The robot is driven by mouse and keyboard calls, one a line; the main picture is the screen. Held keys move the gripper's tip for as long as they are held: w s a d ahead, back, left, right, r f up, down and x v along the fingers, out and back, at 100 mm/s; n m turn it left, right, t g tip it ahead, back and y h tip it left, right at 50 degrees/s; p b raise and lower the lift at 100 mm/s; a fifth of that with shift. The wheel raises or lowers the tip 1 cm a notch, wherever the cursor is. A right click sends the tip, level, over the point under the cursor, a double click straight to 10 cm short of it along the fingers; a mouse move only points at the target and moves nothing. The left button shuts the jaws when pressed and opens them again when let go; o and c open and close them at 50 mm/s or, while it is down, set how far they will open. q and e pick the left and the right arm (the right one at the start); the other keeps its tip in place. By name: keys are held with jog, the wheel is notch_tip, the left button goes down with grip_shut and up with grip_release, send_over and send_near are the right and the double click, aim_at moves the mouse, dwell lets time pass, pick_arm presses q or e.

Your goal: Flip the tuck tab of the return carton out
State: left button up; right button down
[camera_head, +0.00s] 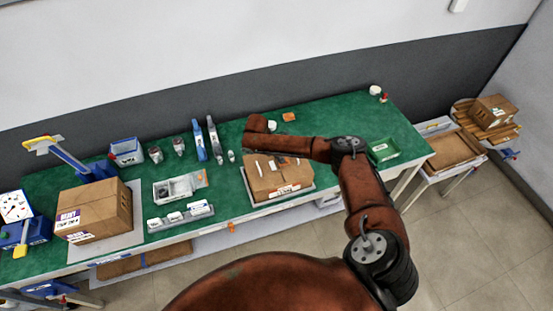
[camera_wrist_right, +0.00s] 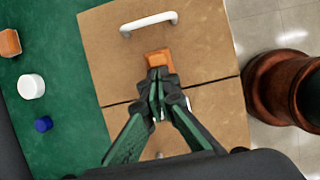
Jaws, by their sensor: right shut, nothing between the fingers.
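The brown carton (camera_head: 272,182), which I take to be the return carton, stands on a light pad at the middle of the green bench. Its top fills most of the wrist view (camera_wrist_right: 112,58), with a dark seam across it and a white handle (camera_wrist_right: 149,22). An orange piece (camera_wrist_right: 158,58) lies on the top at my fingertips; I cannot tell whether it is the tuck tab. My right gripper (camera_wrist_right: 157,78) is shut and empty above the carton top, fingertips close to or touching the orange piece. My left gripper is not in view.
A larger carton (camera_head: 88,215) stands at the left. A grey tray (camera_head: 178,190), bottles (camera_head: 199,141) and a blue bin (camera_head: 127,152) stand left of the middle carton. A white round container (camera_wrist_right: 31,86) and blue cap (camera_wrist_right: 43,124) are beside the carton.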

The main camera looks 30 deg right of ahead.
jog(key=shift+f, duration=0.1)
jog(key=shift+a+p, duration=0.4)
jog(key=shift+a, duration=0.2)
jog(key=a, duration=0.1)
jog(key=a+p, duration=0.1)
jog(key=w+a, duration=0.1)
jog(key=shift+a+r, duration=0.1)
jog(key=shift+r, duration=0.15)
jog(key=b+v, duration=0.1)
jog(key=v, duration=0.8)
jog(key=shift+r, duration=0.25)
jog(key=shift+f, duration=0.1)
